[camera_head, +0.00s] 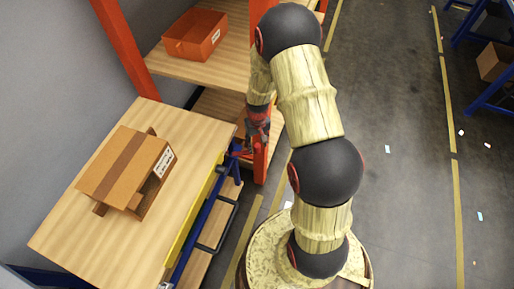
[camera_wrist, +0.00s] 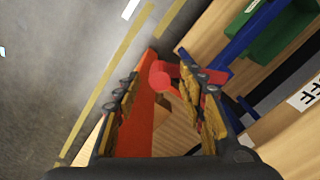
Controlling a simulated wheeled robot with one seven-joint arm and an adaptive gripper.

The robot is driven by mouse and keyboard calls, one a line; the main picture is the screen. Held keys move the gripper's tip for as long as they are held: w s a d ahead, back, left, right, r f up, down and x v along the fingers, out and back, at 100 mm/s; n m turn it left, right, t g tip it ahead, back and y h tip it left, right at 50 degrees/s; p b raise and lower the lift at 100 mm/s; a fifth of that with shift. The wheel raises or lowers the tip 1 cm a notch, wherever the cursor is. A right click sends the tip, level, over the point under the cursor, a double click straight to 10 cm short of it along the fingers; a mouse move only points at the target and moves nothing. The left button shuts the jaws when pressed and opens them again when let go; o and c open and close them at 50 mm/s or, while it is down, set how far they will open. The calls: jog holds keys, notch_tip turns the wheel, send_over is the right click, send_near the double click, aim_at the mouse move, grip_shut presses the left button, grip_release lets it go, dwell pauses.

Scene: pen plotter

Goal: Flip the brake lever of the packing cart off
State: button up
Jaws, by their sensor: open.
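The packing cart (camera_head: 95,205) has a wooden top and a blue frame, and stands at the left in the head view. In the wrist view its red brake lever (camera_wrist: 161,76) has a round end that shows between my fingers. The lever's arm runs right, partly behind the right finger. My gripper (camera_wrist: 158,66) is open, with one finger on each side of the lever's end; I cannot tell whether either touches it. In the head view my gripper (camera_head: 257,128) is beside the cart's far right corner, partly hidden by my arm. A white label (camera_wrist: 306,93) ending in "FF" is at the right.
An open cardboard box (camera_head: 125,172) sits on the cart top. An orange rack post (camera_wrist: 138,118) stands close behind my fingers. An orange bin (camera_head: 195,35) is on the rack shelf. A green object (camera_wrist: 268,32) is on the cart's lower part. Floor at the right is mostly clear.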

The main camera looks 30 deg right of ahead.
jog(key=shift+f, duration=1.15)
jog(key=shift+c, duration=1.1)
jog(key=c, duration=0.7)
grip_shut()
